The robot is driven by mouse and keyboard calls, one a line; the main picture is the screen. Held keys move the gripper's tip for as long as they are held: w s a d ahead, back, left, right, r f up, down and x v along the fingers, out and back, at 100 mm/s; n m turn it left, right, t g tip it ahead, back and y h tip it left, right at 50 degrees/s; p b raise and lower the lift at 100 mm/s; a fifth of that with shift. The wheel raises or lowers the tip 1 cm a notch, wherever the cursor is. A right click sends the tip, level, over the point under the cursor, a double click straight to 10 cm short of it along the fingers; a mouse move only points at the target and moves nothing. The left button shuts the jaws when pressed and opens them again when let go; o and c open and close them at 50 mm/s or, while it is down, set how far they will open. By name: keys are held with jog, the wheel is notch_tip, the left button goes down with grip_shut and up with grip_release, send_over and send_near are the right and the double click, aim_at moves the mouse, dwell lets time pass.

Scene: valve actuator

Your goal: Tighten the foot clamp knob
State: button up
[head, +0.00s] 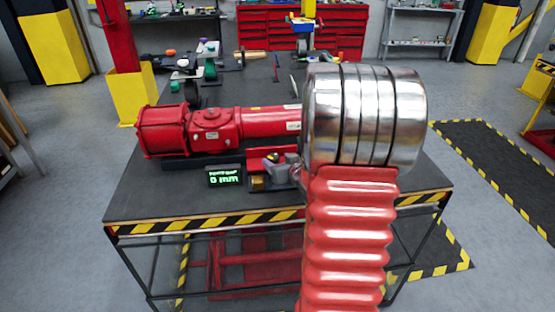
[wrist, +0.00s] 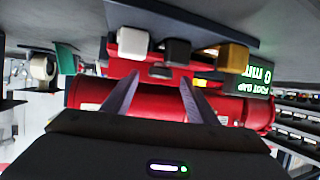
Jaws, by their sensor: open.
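The red valve actuator (head: 215,128) lies across the bench; its red body (wrist: 90,92) fills the middle of the wrist view, which is upside down. A small display (head: 224,176) reads 0 mm in green and also shows in the wrist view (wrist: 262,82). Beside it are a brass-coloured piece (head: 257,183) and grey clamp parts (head: 283,170). The wrist view shows a white block (wrist: 133,43), a dark block (wrist: 177,51) and the brass piece (wrist: 232,57). I cannot tell which part is the knob. My gripper (wrist: 159,79) is open and empty, its fingers pointing toward the actuator.
The bench (head: 130,203) has a striped front edge and some bare top at the left. Tools and small parts lie toward its back. A red post (head: 118,35) with a yellow base stands behind at left. My arm hides the actuator's right end.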

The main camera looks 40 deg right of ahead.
aim_at(273, 159)
jog(key=shift+x, duration=1.1)
